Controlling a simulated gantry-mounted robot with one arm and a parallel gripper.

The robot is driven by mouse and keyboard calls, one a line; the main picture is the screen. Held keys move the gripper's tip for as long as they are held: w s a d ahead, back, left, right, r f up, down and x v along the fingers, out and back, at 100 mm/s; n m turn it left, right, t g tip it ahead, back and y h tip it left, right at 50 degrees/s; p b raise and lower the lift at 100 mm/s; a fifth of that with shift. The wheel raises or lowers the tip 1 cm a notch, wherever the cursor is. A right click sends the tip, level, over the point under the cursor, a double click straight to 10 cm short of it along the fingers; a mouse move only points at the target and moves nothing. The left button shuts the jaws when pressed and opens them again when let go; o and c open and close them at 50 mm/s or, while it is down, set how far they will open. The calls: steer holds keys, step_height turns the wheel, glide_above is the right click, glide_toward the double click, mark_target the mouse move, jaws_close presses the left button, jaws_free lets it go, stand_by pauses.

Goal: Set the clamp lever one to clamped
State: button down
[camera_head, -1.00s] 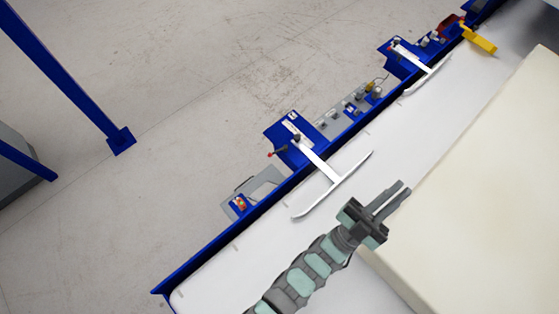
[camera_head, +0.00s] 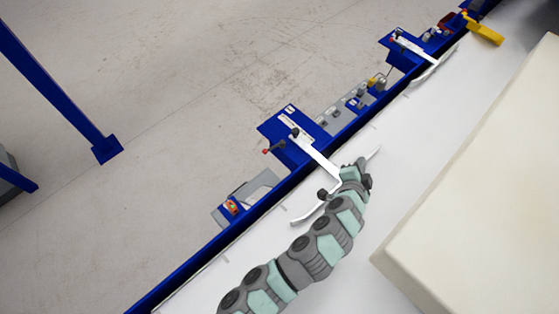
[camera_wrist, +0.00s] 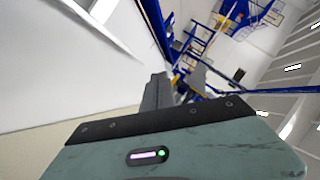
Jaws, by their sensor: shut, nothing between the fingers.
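The nearer clamp stands on a blue bracket (camera_head: 278,130) on the table's blue edge, with a small lever with a red tip (camera_head: 268,151) sticking out to its left. A second clamp with a similar lever sits on the farther blue bracket (camera_head: 395,50). Which of them is lever one cannot be told. A white T-shaped clamp bar (camera_head: 318,160) reaches from the nearer bracket over the table. My gripper (camera_head: 352,172) is over the crosspiece of this bar, right of the lever and apart from it. Its fingers are largely hidden here; grey fingers (camera_wrist: 160,92) show in the wrist view, shut and empty.
A large cream foam block (camera_head: 480,190) lies on the white table (camera_head: 345,270) at the right. Several small fittings (camera_head: 357,100) line the blue edge between the brackets. A yellow part (camera_head: 484,32) sits at the far end. The floor beyond the edge is open.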

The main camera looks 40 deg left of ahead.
steer(key=s+a+f+n+g+y+b, duration=0.1)
steer(key=s+a+f+g+y+b, duration=0.2)
steer(key=s+a, duration=0.3)
steer(key=s+a+f+n+g+y+b, duration=0.2)
steer(key=s+a+g+b, duration=0.3)
steer(key=a, duration=0.4)
steer(key=shift+s+f+n+g+y, duration=0.3)
steer(key=shift+s+f+g+y, duration=0.1)
steer(key=shift+s+g+y, duration=0.45)
steer(key=shift+w+t, duration=0.15)
steer(key=shift+t, duration=0.1)
steer(key=w+a+f, duration=0.2)
steer(key=a, duration=0.3)
steer(key=w+a+f+b, duration=0.1)
steer(key=a+f, duration=0.2)
steer(key=a, duration=0.3)
steer(key=shift+w+a+b, duration=0.15)
steer(key=shift+w+b, duration=0.15)
steer(key=shift+w, duration=0.05)
